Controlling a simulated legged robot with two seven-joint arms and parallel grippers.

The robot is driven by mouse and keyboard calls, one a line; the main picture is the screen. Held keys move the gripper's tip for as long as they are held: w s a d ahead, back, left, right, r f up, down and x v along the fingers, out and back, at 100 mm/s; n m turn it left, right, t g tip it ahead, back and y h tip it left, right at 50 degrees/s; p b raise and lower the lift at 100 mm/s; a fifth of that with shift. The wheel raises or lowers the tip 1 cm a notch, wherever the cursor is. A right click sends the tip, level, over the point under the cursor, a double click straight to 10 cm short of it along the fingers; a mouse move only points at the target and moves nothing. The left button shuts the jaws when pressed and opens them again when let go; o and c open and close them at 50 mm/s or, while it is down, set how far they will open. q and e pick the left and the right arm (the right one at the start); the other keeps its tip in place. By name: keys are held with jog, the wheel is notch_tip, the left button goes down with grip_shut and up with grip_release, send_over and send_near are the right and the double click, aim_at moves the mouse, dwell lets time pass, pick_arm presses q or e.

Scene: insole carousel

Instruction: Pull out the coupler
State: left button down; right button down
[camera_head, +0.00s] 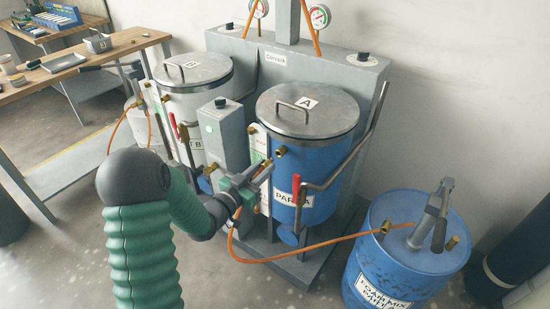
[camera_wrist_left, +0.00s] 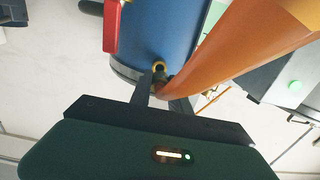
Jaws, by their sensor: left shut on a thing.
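My left gripper (camera_head: 262,172) reaches in front of the blue tank A (camera_head: 330,175) and is shut on the hose coupler. In the left wrist view the coupler (camera_wrist_left: 160,82) sits between the two fingers (camera_wrist_left: 164,92), just below a brass port (camera_wrist_left: 159,66) at the tank's lower edge. I cannot tell whether coupler and port still touch. A brass fitting (camera_head: 280,151) also shows on the tank in the head view. The orange hose (camera_head: 290,256) runs from the gripper down and right to the blue drum. My right gripper is not in view.
The blue drum (camera_head: 375,265) with a grey pump stands at the lower right. A red-handled lever (camera_head: 297,188) and pipe lie close right of the gripper. A grey control box (camera_head: 222,140) and white tank B (camera_head: 190,102) stand behind. A wooden bench (camera_head: 95,62) is far left.

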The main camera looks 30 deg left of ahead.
aim_at(259, 171)
pick_arm(q)
jog(key=shift+s, duration=0.85)
jog(key=shift+r, duration=0.1)
notch_tip(259, 171, up, 7)
jog(key=p, duration=0.6)
